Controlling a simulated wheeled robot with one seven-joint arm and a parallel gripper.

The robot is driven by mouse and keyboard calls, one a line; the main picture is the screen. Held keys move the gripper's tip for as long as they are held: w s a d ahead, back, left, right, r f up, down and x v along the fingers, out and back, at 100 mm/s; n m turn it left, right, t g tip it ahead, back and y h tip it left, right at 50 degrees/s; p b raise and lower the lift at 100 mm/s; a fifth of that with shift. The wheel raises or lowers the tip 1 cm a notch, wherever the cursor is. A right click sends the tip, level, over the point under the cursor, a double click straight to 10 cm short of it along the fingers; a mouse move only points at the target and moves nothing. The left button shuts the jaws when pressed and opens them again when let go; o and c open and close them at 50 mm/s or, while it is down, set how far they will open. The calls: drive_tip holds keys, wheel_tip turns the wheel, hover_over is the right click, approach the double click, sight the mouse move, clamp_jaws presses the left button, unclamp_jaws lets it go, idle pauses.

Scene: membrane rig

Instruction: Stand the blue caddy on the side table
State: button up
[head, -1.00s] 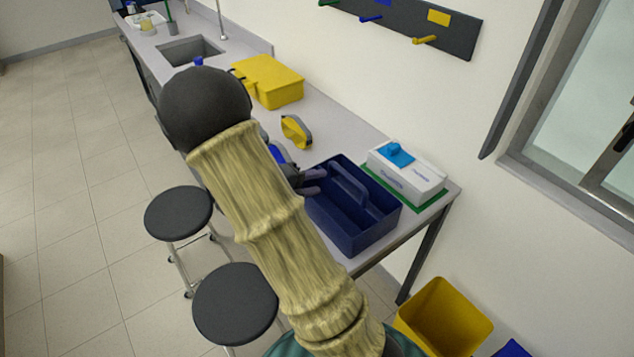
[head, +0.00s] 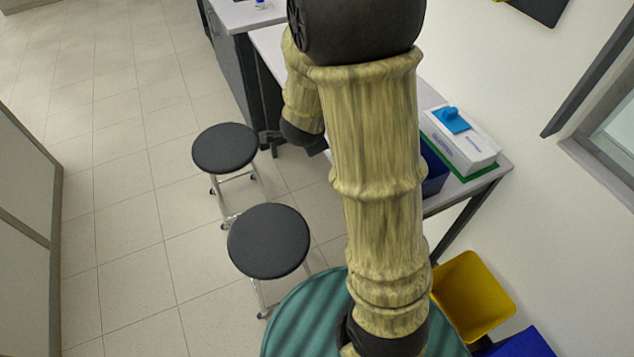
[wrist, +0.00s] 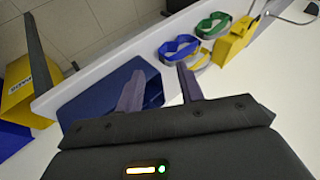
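The dark blue caddy (head: 433,172) stands on the bench top near its right end, mostly hidden behind my arm in the head view. In the wrist view the caddy (wrist: 95,103) lies beyond and to the left of my fingers, partly covered by the left one. My gripper (wrist: 159,72) has its two fingers well apart, with nothing seen held between them. Whether a finger touches the caddy I cannot tell. The gripper is hidden in the head view. I cannot pick out a side table separate from this bench.
A white box with a blue top (head: 462,140) sits on a green mat behind the caddy. A yellow bin (head: 471,297) and a blue bin (head: 523,343) stand on the floor. Two stools (head: 225,148) stand left of my arm.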

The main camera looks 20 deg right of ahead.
drive_tip(key=s+a+n+g+y, duration=0.1)
drive_tip(key=s+a+n+g, duration=0.1)
drive_tip(key=s+n, duration=0.6)
drive_tip(key=s+a+r+n+g+y, duration=0.1)
drive_tip(key=s+a+n+g+y, duration=0.1)
drive_tip(key=s+n, duration=0.6)
drive_tip(key=shift+a+n+g+y, duration=0.3)
drive_tip(key=shift+a+n+g, duration=0.1)
drive_tip(key=shift+n+g, duration=0.2)
